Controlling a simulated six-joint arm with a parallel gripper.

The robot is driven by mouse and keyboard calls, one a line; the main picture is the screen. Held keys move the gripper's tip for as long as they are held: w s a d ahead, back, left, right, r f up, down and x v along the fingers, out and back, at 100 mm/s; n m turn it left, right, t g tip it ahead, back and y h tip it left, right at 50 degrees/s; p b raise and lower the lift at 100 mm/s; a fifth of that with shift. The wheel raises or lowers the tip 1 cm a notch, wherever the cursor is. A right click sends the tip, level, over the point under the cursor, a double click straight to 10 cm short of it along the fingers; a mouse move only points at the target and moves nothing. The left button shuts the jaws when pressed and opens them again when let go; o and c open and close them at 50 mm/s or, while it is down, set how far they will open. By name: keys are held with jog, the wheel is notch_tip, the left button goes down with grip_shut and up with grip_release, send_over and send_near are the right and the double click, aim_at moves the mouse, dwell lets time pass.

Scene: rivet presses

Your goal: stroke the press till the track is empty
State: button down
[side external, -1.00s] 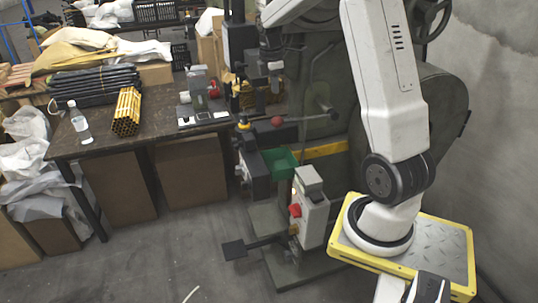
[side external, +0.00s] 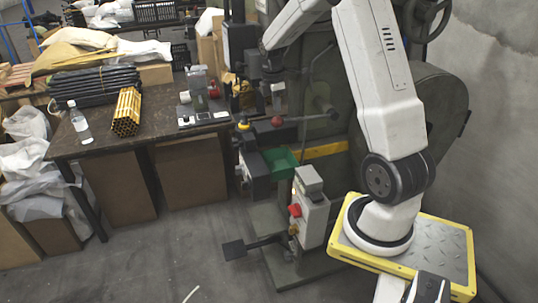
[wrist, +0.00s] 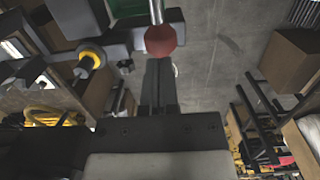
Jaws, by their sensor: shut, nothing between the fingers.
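The press (side external: 330,135) is a dark grey-green machine at the centre right of the side view. A red ball knob (side external: 277,121) sits in front of it, and the wrist view shows the red ball (wrist: 160,40) on the end of a metal rod. My gripper (wrist: 158,62) is shut and empty, its dark fingertips close below the ball in that picture. I cannot tell whether they touch it. In the side view my gripper is hard to make out against the press. The rivet track and its contents cannot be made out.
A yellow-topped knob (wrist: 92,58) stands left of the ball. A green bin (side external: 281,162) and a grey box with a red button (side external: 295,210) are on the press front. A workbench (side external: 100,147) carries yellow tubes (side external: 126,112) and a bottle (side external: 79,122). Open floor lies before the press.

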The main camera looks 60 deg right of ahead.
jog(key=shift+f, duration=0.4)
jog(key=shift+f, duration=0.1)
